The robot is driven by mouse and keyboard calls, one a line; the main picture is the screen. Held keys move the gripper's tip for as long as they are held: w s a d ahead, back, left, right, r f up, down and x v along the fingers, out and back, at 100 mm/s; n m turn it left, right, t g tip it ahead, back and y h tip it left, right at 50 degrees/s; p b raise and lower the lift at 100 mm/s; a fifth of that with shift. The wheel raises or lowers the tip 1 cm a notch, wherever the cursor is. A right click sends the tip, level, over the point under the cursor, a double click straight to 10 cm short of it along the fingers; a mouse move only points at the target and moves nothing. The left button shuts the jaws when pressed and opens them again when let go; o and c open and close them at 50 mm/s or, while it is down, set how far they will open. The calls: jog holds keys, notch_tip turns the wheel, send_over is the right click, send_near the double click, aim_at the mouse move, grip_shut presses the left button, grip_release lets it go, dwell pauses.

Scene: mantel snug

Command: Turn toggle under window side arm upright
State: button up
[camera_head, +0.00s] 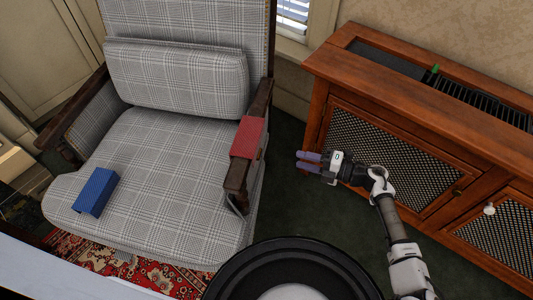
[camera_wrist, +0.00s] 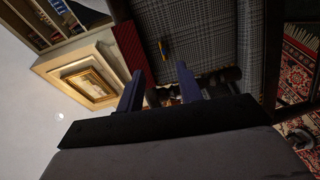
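The plaid armchair (camera_head: 165,150) has a dark wooden window side arm (camera_head: 236,180) with a red cloth (camera_head: 248,138) over it. In the wrist view, which is rolled sideways, the red cloth (camera_wrist: 133,55) is at upper left.
A wooden cabinet (camera_head: 400,115) with mesh doors stands close on the right, near my gripper. A green piece (camera_head: 435,69) is on its top. A blue box (camera_head: 95,192) lies on the seat. Dark green carpet (camera_head: 290,205) is clear between chair and cabinet.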

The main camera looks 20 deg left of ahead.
aim_at(259, 154)
jog(key=a+f+n+g+p, duration=0.1)
jog(key=a+n+g+p, duration=0.1)
jog(key=a, duration=1)
jog(key=shift+w+a+f+h, duration=0.15)
jog(key=shift+a+f+h, duration=0.05)
jog(key=shift+h, duration=0.2)
grip_shut()
